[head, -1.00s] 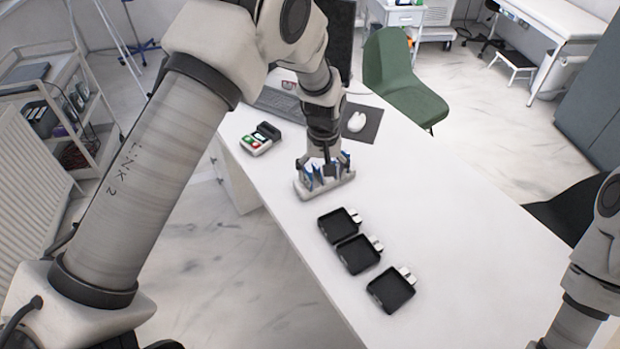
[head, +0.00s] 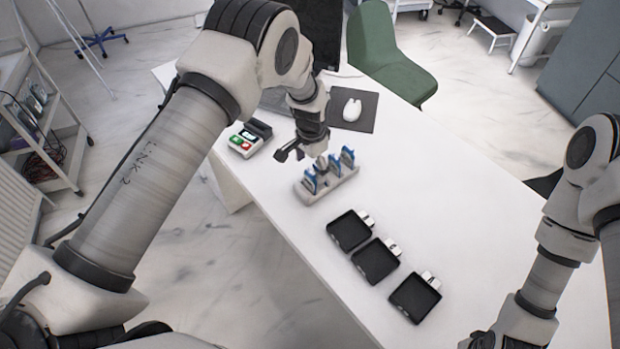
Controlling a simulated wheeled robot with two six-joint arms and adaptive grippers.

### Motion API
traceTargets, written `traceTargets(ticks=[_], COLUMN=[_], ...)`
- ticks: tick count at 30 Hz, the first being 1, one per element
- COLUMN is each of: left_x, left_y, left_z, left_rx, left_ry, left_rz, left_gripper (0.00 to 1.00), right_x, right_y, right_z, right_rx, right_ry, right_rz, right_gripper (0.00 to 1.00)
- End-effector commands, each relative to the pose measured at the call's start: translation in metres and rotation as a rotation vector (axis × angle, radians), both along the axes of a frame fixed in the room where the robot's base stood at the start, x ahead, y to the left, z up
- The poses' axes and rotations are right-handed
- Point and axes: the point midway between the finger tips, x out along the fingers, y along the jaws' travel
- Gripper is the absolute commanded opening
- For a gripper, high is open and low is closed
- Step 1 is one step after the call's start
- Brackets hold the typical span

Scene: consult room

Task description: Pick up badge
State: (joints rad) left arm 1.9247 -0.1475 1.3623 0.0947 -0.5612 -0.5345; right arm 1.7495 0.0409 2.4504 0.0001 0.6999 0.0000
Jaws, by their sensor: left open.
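A pale rack (head: 322,190) stands on the white table, with several blue badges (head: 347,158) upright in it. I cannot tell which one is meant. My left gripper (head: 302,158) is open, just above the rack's back left part. One dark finger points out to the left, and the other is hard to make out against the badges. No badge shows between the fingers. The end of my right arm comes in at the lower right; a dark part of my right gripper (head: 482,340) shows at the bottom edge, mostly cut off.
Three black trays (head: 349,230) with white tabs lie in a row in front of the rack on the table (head: 470,230). A card terminal (head: 247,142) is at the left edge. A mouse (head: 352,109) lies on a dark mat behind. The table's right side is clear.

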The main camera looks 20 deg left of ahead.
Motion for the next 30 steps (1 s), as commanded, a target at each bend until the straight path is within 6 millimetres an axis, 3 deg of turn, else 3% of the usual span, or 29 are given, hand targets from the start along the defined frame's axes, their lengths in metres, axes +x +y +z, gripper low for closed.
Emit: traceTargets(ticks=[3,6,13,18,30], left_x=[-0.002,-0.001,-0.001,-0.001,-0.001], left_y=[0.0,0.001,0.001,0.001,0.001], left_z=[-0.017,-0.035,-0.041,-0.04,-0.038], left_rx=[-0.001,-0.001,-0.001,-0.001,0.0], left_ry=[0.004,0.001,-0.001,-0.001,0.001], left_rz=[0.002,0.001,0.002,0.002,0.003], left_gripper=[0.85,0.85,0.85,0.36,0.32], right_x=[0.0,0.001,0.0,0.0,0.0], right_y=[0.0,0.0,0.0,0.0,0.0], right_z=[0.02,0.021,0.02,0.02,0.021], right_rx=[0.0,0.0,0.0,0.0,0.0], right_ry=[-0.001,-0.002,-0.001,-0.001,-0.001], right_rz=[0.001,0.001,0.001,0.001,0.001], right_gripper=[0.4,0.4,0.4,0.4,0.4])
